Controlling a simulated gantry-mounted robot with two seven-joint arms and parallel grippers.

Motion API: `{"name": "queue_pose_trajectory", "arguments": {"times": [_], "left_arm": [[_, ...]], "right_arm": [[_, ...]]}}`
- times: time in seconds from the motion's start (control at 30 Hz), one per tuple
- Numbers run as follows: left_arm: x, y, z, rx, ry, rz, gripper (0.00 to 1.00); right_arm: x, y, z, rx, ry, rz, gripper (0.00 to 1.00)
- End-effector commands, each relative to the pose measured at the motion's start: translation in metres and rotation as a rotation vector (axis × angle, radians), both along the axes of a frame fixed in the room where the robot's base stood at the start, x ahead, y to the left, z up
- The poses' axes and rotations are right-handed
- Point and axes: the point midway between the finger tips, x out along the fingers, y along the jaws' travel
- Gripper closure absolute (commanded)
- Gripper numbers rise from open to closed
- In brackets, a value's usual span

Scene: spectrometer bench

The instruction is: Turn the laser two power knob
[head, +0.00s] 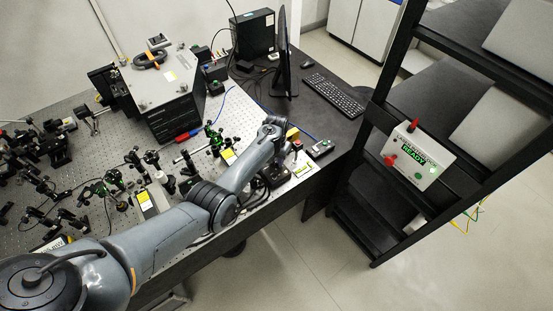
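My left arm reaches in from the lower left over the optical bench. Its gripper (284,172) is a dark shape pointing down at the bench's right front edge, partly covered by my own wrist. I cannot tell whether its fingers are open or shut. My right gripper is not in view.
The perforated optical bench (105,107) holds many small optical mounts and a large grey box (165,92). A monitor (283,55) and keyboard (335,93) stand behind on a dark desk. A black rack (377,140) at right carries a white "READY" box (428,172).

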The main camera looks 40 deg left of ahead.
Motion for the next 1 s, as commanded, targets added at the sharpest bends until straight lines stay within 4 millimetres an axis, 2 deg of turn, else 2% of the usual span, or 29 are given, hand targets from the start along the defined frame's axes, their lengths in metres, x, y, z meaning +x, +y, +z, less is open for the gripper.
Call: {"name": "queue_pose_trajectory", "arguments": {"times": [0.17,0.27,0.7,1.0], "left_arm": [[0.0,0.0,0.007,0.0,0.0,0.0,0.7],[0.0,0.0,0.018,0.001,-0.002,0.0,0.7],[0.0,0.001,0.088,0.001,-0.002,0.0,0.7],[0.0,0.0,0.108,0.0,0.0,0.0,0.7]], "right_arm": [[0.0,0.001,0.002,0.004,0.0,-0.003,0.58],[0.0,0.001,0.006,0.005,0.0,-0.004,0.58],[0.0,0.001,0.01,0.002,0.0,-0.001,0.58],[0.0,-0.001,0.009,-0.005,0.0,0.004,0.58]]}}
